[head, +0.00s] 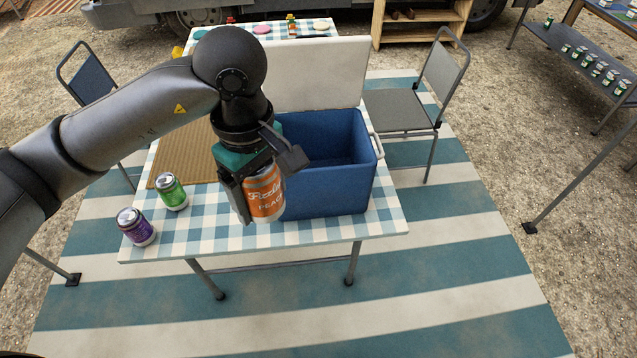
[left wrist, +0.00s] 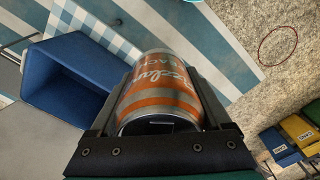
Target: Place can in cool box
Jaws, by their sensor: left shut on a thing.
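An orange can with "Fizzle" lettering (head: 264,194) is held in my left gripper (head: 262,200), in front of the blue cool box (head: 338,194) near its left side. The can also shows between the two fingers in the left wrist view (left wrist: 160,88). The cool box (left wrist: 65,88) stands open on the checked table, its white lid (head: 322,75) raised at the back. Its visible inside looks empty; my gripper hides part of its left side. A green can (head: 172,192) and a purple can (head: 136,227) stand at the table's left. My right gripper is out of view.
The checked table (head: 218,235) has a brown ribbed mat (head: 185,150) at its back left. Folding chairs stand at left (head: 90,75) and right (head: 405,105). A shelf with several small cans (head: 585,60) is far right. The table's front strip is clear.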

